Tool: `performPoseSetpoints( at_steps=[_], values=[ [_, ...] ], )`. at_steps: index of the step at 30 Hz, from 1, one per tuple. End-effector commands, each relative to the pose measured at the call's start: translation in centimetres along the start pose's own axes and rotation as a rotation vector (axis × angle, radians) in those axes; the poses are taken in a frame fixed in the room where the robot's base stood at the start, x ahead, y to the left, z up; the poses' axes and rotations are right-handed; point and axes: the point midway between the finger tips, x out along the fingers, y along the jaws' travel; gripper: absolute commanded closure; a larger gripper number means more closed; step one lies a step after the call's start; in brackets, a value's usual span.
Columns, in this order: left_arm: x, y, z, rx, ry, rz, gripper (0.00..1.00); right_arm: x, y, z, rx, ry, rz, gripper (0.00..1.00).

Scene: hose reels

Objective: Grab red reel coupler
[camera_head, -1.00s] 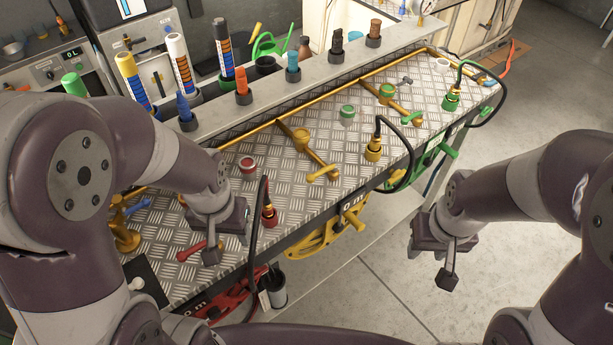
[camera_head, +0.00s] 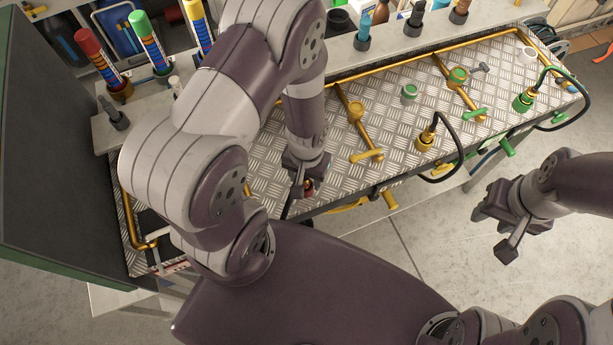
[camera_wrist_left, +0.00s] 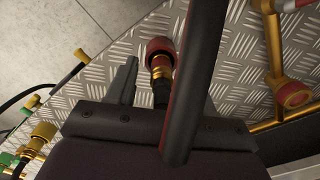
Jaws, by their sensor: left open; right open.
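The red reel coupler (camera_head: 309,187) stands near the front edge of the metal bench, mostly hidden by my left gripper in the head view. The left wrist view shows it more clearly, with a red top and brass collar (camera_wrist_left: 160,58) and a black hose end below. My left gripper (camera_head: 301,184) is open, with one finger on each side of the coupler in the wrist view. I cannot tell whether either finger touches it. My right gripper (camera_head: 503,222) is open and empty, off to the right above the floor, away from the bench.
A yellow coupler (camera_head: 425,139) and a green coupler (camera_head: 524,99), both with looped black hoses, stand farther right along the bench (camera_head: 270,150). Brass pipes with yellow (camera_head: 366,156) and green (camera_head: 474,115) handles cross it. A grey shelf with coloured bottles runs behind.

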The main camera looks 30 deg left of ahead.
Motion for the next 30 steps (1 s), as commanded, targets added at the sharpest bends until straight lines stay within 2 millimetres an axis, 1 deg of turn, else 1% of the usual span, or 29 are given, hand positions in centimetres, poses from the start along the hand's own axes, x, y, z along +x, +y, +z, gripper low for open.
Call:
performPoseSetpoints(
  at_steps=[5, 6, 8, 9, 10, 11, 19, 22, 26, 29, 30],
  values=[
    [0.1, 0.0, -0.1, 0.0, 0.001, 0.0, 0.48, 0.0, 0.0, 0.0, 0.0, 0.0, 0.0, 0.57],
    [0.1, 0.0, -0.1, 0.0, 0.001, 0.0, 0.51, 0.0, 0.0, 0.0, 0.0, 0.0, 0.0, 0.57],
    [0.1, 0.0, -0.1, 0.0, 0.001, 0.0, 0.7, 0.0, 0.0, 0.0, 0.0, 0.0, 0.0, 0.57],
    [0.1, 0.0, -0.1, 0.0, 0.001, 0.0, 0.83, 0.0, 0.0, 0.0, 0.0, 0.0, 0.0, 0.57],
    [0.1, 0.0, -0.1, 0.0, 0.001, 0.0, 0.93, 0.0, 0.0, 0.0, 0.0, 0.0, 0.0, 0.57],
    [0.1, 0.0, -0.1, 0.0, 0.001, 0.0, 1.0, 0.0, 0.0, 0.0, 0.0, 0.0, 0.0, 0.57],
    [0.1, 0.0, -0.1, 0.001, 0.001, 0.0, 1.0, 0.0, 0.0, 0.0, 0.0, 0.0, 0.0, 0.57],
    [-0.3, 0.0, -0.1, 0.001, 0.003, 0.0, 1.0, 0.1, 0.0, 0.0, 0.0, 0.0, 0.0, 0.57],
    [-1.9, 0.0, -0.2, 0.001, 0.005, 0.001, 1.0, 0.3, 0.0, 0.1, 0.0, 0.0, 0.0, 0.57],
    [-3.7, 0.0, -0.2, 0.001, 0.007, 0.001, 1.0, 0.6, 0.0, 0.1, 0.0, 0.0, 0.0, 0.57],
    [-4.2, 0.4, -0.4, 0.004, 0.006, 0.001, 1.0, 0.8, 0.0, 0.1, 0.0, 0.0, 0.0, 0.57]
  ],
)
